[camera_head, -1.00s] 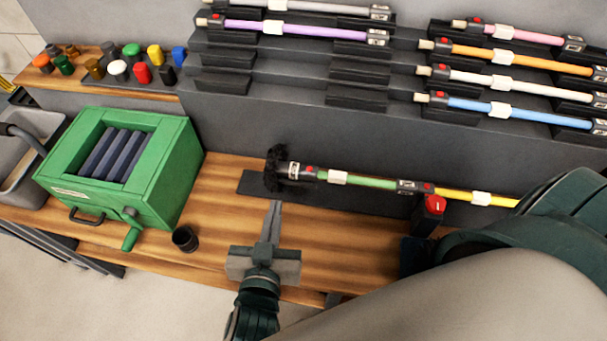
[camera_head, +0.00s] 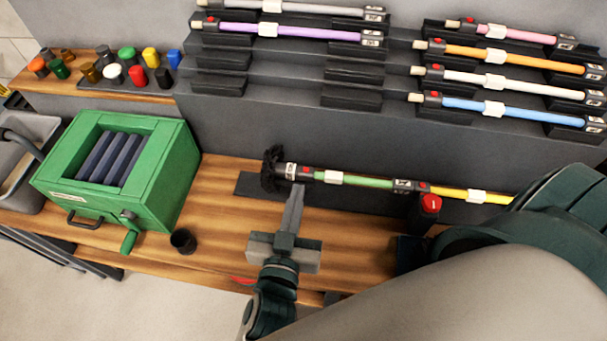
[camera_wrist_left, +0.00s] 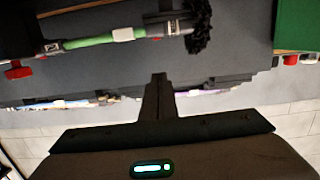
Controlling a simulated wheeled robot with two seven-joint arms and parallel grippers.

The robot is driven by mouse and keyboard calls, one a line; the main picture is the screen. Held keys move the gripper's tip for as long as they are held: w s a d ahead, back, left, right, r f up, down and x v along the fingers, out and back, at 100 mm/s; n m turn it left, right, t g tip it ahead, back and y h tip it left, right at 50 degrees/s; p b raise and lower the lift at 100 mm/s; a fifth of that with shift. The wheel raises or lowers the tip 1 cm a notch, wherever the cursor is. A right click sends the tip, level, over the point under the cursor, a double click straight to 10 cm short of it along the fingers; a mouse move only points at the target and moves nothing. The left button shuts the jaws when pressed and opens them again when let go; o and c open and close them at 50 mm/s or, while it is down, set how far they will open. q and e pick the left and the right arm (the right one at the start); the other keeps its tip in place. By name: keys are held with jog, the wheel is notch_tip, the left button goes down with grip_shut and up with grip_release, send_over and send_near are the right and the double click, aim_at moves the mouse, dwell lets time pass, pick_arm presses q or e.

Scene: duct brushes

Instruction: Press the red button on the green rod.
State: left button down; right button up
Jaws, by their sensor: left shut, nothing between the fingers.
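The green rod (camera_head: 365,181) lies along a dark rest on the wooden bench, with a black bristle brush (camera_head: 270,169) at its left end. A small red button (camera_head: 307,171) sits on the black collar between brush and green tube. My left gripper (camera_head: 299,188) is shut and empty, its tips just below that collar in the head view; I cannot tell whether they touch. In the left wrist view, the gripper (camera_wrist_left: 158,78) points towards the green rod (camera_wrist_left: 90,41), with a visible gap in the picture. My right gripper is not visible; a large arm covers the lower right.
A yellow rod (camera_head: 460,194) continues the green one to the right. A red-topped black post (camera_head: 430,204) stands in front. A green crank box (camera_head: 120,180) and small black cup (camera_head: 183,241) stand left. Racks of coloured rods (camera_head: 495,108) rise behind.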

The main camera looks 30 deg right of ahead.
pick_arm(q)
jog(key=p, duration=0.2)
send_over(303, 178)
jog(key=v, duration=0.3)
jog(key=f, duration=0.2)
jog(key=d+f, duration=0.1)
jog(key=f, duration=0.1)
jog(key=shift+w+p, duration=0.25)
jog(key=shift+p, duration=0.1)
jog(key=shift+f, duration=0.75)
